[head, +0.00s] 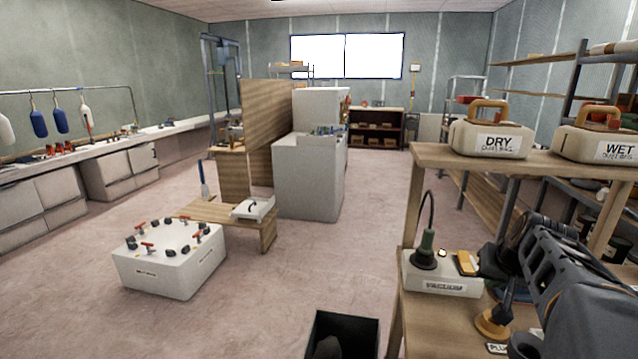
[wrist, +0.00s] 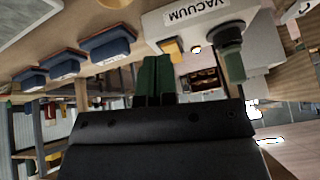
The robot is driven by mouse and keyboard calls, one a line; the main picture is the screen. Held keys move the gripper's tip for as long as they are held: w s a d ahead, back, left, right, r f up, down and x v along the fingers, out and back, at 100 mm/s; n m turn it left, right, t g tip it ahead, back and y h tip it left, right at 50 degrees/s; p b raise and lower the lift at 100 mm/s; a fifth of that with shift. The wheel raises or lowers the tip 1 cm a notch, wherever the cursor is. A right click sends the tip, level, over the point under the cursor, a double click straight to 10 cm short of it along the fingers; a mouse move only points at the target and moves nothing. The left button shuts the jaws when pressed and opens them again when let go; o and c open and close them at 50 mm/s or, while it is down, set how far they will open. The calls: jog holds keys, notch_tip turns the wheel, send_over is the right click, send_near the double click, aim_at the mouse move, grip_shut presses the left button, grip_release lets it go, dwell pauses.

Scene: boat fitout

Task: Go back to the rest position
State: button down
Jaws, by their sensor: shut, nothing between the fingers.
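My gripper (wrist: 157,80) shows in the wrist view with its two dark green fingers together and nothing between them. In the head view my dark arm reaches in from the right, over the wooden bench (head: 425,320); its fingertips cannot be made out there. A white box labelled VACUUM (head: 441,287) stands on the bench, left of my arm. A green and black tool (head: 427,250) with a cable stands on this box. The box also shows in the wrist view (wrist: 200,20), apart from the fingers, with the green tool (wrist: 232,55) to their right.
Boxes labelled DRY (head: 490,140) and WET (head: 600,147) stand on the shelf above the bench, close to my arm. A dark open bin (head: 343,335) stands on the floor left of the bench. A white block with several fittings (head: 170,262) stands farther left. Open floor lies between.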

jog(key=s+a+n+g+p, duration=0.1)
jog(key=s+a+p, duration=0.2)
jog(key=a, duration=0.4)
jog(key=s+a+n+y+p, duration=0.1)
jog(key=s+a+n+p, duration=0.1)
jog(key=s+a, duration=0.3)
jog(key=s+a+n+g+p, duration=0.1)
jog(key=s+a+p, duration=0.3)
jog(key=a, duration=0.5)
jog(key=shift+s+a+r+n+g+y+p, duration=0.3)
jog(key=shift+a+r+n+p, duration=0.1)
jog(key=shift+n+p, duration=0.2)
jog(key=shift+d, duration=0.1)
